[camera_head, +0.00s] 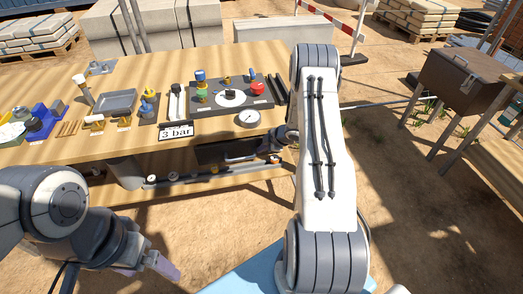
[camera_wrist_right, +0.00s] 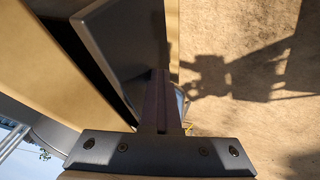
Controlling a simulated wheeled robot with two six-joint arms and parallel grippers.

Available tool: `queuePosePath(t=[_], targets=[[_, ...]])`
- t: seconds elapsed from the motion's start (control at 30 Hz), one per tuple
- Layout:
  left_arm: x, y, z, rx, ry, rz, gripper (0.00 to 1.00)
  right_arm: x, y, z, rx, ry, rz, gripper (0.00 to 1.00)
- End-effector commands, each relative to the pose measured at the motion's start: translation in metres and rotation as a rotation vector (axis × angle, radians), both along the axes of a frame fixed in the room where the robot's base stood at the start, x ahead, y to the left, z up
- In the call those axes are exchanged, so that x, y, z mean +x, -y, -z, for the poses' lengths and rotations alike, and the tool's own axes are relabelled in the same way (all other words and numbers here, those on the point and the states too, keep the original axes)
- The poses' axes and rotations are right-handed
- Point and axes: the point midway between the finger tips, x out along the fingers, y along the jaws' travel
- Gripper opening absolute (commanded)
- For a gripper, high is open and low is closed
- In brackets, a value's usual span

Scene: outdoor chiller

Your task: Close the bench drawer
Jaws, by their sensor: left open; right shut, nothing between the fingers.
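The bench drawer (camera_head: 222,152) shows as a dark grey box at the front of the wooden bench, below the top's edge. In the right wrist view its grey panel (camera_wrist_right: 128,42) stands out from the wood, with a dark gap between them, so it looks partly open. My right gripper (camera_head: 240,157) is shut and empty at the drawer's front; its fingers (camera_wrist_right: 163,100) lie close beside the panel, and contact cannot be told. My right arm hides part of the bench's right end. My left gripper (camera_head: 158,266) is open and empty, low in front of the bench, away from the drawer.
The bench top (camera_head: 60,85) holds a "3 bar" sign (camera_head: 176,132), a gauge (camera_head: 247,118), a grey tray (camera_head: 116,102) and a dark plate with valves (camera_head: 222,92). A lower shelf (camera_head: 175,181) holds pipes. A brown box (camera_head: 462,75) stands right. Sandy ground before the bench is mostly clear.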

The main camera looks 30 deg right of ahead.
Motion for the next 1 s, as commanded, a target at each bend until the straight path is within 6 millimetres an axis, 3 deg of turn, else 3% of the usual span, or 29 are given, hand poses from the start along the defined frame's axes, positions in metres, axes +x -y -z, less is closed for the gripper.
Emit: queuePosePath(t=[0.43,0.7,1.0], targets=[[0.000,0.000,0.000,0.000,0.000,0.000,0.87,-0.002,0.011,-0.001,-0.002,0.007,0.014,0.00],[0.000,0.000,0.016,0.000,0.000,0.000,0.87,-0.029,-0.009,0.003,0.004,-0.001,0.007,0.00],[0.000,0.000,0.012,0.000,0.000,0.000,0.87,-0.068,0.001,-0.055,0.000,0.000,0.002,0.00]])
